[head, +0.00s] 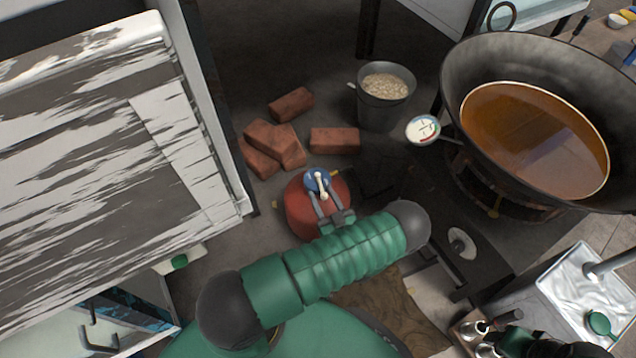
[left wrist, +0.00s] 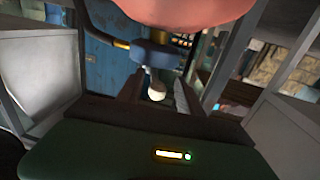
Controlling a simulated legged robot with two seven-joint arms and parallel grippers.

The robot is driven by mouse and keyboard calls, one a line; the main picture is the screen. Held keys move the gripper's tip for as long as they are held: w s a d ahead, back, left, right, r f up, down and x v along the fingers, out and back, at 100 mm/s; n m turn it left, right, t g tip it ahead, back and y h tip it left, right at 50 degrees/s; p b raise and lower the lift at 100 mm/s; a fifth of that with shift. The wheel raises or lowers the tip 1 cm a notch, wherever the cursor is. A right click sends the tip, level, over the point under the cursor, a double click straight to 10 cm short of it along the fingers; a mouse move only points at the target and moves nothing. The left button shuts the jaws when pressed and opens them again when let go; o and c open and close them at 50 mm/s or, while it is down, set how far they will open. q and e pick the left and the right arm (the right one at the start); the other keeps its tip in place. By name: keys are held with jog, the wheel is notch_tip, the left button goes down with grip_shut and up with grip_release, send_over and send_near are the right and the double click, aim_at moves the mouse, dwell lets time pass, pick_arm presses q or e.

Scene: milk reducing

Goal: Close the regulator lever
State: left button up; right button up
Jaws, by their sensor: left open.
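The red gas cylinder (head: 299,207) stands on the floor near the middle of the head view. The blue regulator (head: 312,178) sits on its top, with a pale lever (head: 321,184) across it. My left gripper (head: 334,212) is open at the near side of the regulator. In the left wrist view, the lever's round pale end (left wrist: 157,91) shows between the two fingers of my left gripper (left wrist: 155,94), below the blue regulator (left wrist: 155,55). I cannot tell if a finger touches it. My right gripper (head: 486,342) is low at the right, dark and partly cut off; its opening is unclear.
Several loose bricks (head: 335,141) lie beyond the cylinder. A grey bucket (head: 380,112) stands behind them. A weathered white surface (head: 90,150) fills the left.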

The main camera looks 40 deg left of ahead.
pick_arm(q)
jog(key=shift+d+r, duration=0.4)
jog(key=shift+d, duration=0.05)
jog(key=shift+c, duration=1.1)
jog(key=shift+a+f, duration=0.25)
jog(key=shift+a, duration=0.1)
grip_shut()
jog(key=shift+d, duration=0.2)
